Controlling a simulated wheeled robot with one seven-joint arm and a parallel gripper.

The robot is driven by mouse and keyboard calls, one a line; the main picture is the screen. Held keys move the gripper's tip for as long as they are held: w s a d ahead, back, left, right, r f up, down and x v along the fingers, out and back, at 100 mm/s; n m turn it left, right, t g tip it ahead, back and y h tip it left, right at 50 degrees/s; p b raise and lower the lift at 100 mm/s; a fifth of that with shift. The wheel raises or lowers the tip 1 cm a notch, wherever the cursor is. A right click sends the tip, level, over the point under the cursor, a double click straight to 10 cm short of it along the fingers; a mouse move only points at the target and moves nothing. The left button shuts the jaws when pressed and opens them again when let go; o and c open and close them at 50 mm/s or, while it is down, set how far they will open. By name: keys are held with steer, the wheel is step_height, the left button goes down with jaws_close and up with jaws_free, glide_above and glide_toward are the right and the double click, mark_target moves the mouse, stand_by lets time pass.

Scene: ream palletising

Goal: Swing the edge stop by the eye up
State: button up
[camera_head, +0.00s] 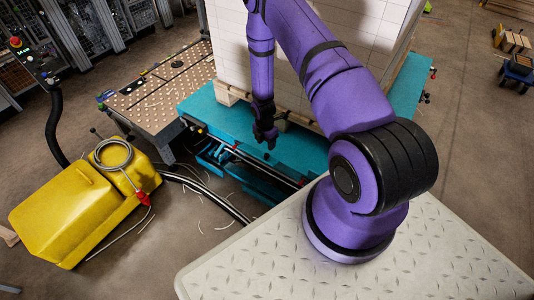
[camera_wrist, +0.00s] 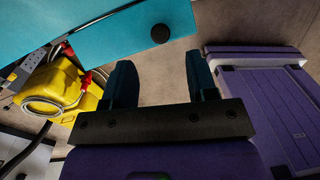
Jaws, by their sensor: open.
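My gripper (camera_head: 265,138) hangs at the front edge of the teal lift table (camera_head: 300,150), in front of the wrapped stack. In the wrist view my gripper (camera_wrist: 161,82) has two dark fingers spread apart with only floor between them, and it is empty. A black bar with red marks (camera_head: 262,165) runs along the table's front edge; it may be the edge stop, but I cannot tell for sure. No eye can be made out on it. A black round knob (camera_wrist: 160,33) sits on the teal face in the wrist view, beyond the fingertips and apart from them.
A white stack (camera_head: 235,50) stands on a wooden pallet on the table. A plate with raised studs (camera_head: 160,90) adjoins at left. A yellow container (camera_head: 75,215) with a coiled grey hose lies on the floor, also seen in the wrist view (camera_wrist: 55,85). Cables cross the floor nearby.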

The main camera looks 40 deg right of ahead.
mark_target(267, 154)
steer(key=f, duration=0.7)
steer(key=shift+s+d, duration=0.1)
steer(key=shift+s, duration=0.15)
jaws_close()
